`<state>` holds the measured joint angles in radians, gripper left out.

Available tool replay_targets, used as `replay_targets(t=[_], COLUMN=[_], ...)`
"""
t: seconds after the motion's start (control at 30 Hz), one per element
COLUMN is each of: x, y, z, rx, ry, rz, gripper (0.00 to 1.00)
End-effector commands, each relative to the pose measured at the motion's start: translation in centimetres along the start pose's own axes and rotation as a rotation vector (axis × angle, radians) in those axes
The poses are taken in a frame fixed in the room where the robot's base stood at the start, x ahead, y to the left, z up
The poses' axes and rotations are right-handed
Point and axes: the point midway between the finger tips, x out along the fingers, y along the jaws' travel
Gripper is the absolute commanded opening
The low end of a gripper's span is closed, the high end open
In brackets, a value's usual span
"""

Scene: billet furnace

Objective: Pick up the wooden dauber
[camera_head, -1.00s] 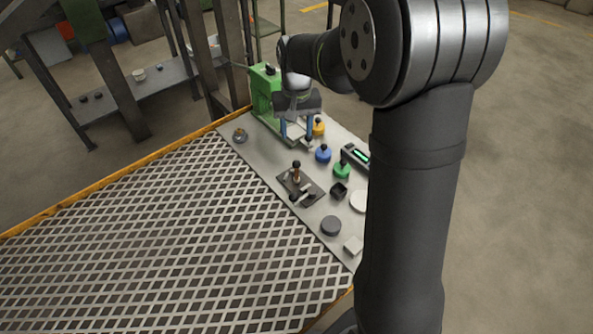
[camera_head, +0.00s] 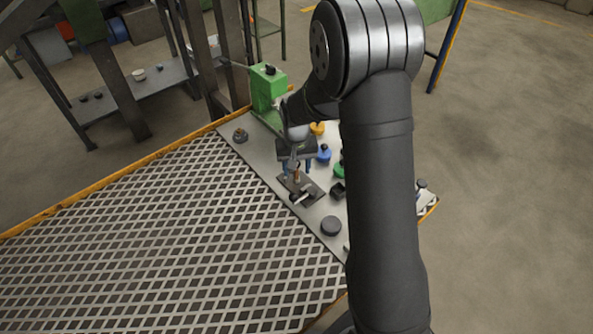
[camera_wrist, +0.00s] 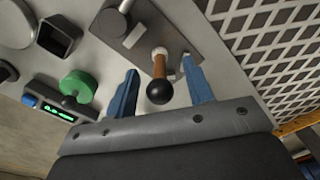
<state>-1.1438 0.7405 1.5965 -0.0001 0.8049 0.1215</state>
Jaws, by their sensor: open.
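The wooden dauber (camera_wrist: 159,67), a brown stick with a black ball at its near end, stands up from a dark plate (camera_wrist: 124,23) in the wrist view. In the head view the dauber (camera_head: 297,177) is on the same plate (camera_head: 315,188), partly hidden by my gripper (camera_head: 296,168). My gripper (camera_wrist: 161,68) is open, with its two blue fingers on either side of the dauber in the wrist view. I see gaps on both sides, so neither finger appears to touch it. The black ball is on the palm side of the fingertips.
A silver rod piece (camera_head: 301,194) lies on the plate. Close by are a black open box (camera_head: 338,190), a dark puck (camera_head: 331,225), and blue (camera_head: 324,155) and yellow (camera_head: 317,128) knobbed pieces. A green press (camera_head: 268,88) stands behind. A wide metal grating (camera_head: 160,235) fills the left.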

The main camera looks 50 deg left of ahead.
Motion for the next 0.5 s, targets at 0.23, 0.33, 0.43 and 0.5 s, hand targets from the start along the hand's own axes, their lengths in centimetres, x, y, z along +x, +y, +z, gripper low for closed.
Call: replay_targets(t=[0.23, 0.33, 0.43, 0.5], x=[2.4, 2.5, 2.5, 2.4], y=[0.0, 0.0, 0.0, 0.0], z=[0.0, 0.0, 0.0, 0.0], rx=[0.000, 0.000, 0.000, 0.000], ry=[-0.001, 0.000, 0.000, 0.000], rz=[0.000, 0.000, 0.000, 0.000], gripper=[0.47, 0.47, 0.47, 0.36])
